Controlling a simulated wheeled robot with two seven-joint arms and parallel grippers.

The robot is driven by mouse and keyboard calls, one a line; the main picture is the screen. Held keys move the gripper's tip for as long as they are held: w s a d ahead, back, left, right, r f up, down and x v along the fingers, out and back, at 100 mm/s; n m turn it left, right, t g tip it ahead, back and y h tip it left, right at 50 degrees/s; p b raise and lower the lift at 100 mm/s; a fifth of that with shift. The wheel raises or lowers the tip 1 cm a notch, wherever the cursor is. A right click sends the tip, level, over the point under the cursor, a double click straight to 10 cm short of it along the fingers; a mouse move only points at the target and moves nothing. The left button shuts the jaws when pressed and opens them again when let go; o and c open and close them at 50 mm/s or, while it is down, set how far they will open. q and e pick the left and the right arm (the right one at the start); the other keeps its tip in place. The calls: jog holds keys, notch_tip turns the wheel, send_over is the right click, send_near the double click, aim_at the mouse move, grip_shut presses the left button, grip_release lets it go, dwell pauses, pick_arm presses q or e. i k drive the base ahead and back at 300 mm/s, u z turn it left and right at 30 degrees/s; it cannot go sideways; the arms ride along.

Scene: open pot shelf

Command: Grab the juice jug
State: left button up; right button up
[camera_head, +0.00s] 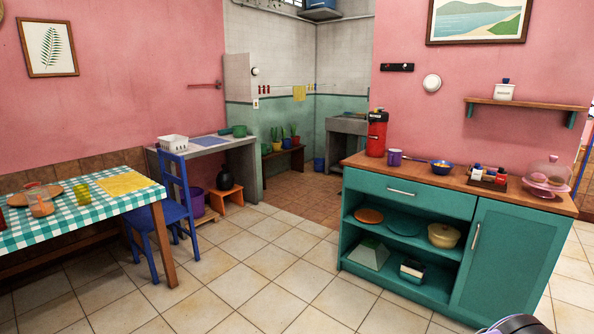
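A see-through jug (41,205) with orange juice-coloured contents stands upright on the checked cloth of the dining table (163,240) at the far left. It looks small and its handle is hard to make out. It stands apart from any gripper. Neither of my grippers can be made out. Only a dark and silvery piece, which seems to be part of my own body, shows at the bottom right edge.
A green glass (83,194), a wooden board (38,194) and a yellow cloth (125,184) are near the jug. A blue chair (172,209) stands at the table's right end. A teal cabinet (505,262) stands right. Tiled floor between is clear.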

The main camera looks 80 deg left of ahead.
aim_at(40, 203)
jog(key=u, duration=4.4)
